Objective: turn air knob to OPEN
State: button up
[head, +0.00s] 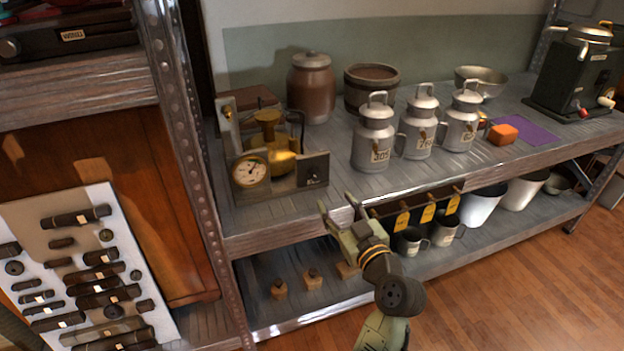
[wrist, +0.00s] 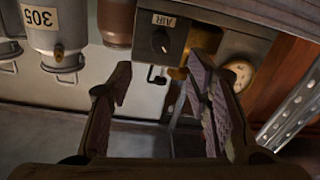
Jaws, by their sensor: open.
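The air knob (head: 313,180) is a small dark knob on a dark square panel (head: 318,163), right of a round white gauge (head: 252,171) on the upper shelf. In the wrist view the picture is upside down; the black knob (wrist: 160,40) shows beside an inverted AIR label (wrist: 164,20). I cannot tell its exact setting, and no OPEN mark is readable. My gripper (head: 337,203) is open and empty in front of the shelf edge, below and right of the panel. Its two fingers (wrist: 160,78) stand apart in the wrist view, with the knob beyond them, untouched.
A brass fitting (head: 272,140) stands behind the panel. Three metal cans (head: 374,142) stand to the right, one marked 305. Yellow tags (head: 402,222) hang at the shelf edge above mugs (head: 411,242). Small wooden blocks (head: 313,278) sit on the lower shelf. A metal post (head: 195,150) rises at left.

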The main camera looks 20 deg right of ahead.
aim_at(318, 177)
jog(key=w+p, duration=0.1)
jog(key=w, duration=0.5)
jog(key=w+a+p, duration=0.1)
jog(key=w, duration=0.2)
jog(key=shift+w+p, duration=0.3)
jog(key=shift+p, duration=0.05)
grip_shut()
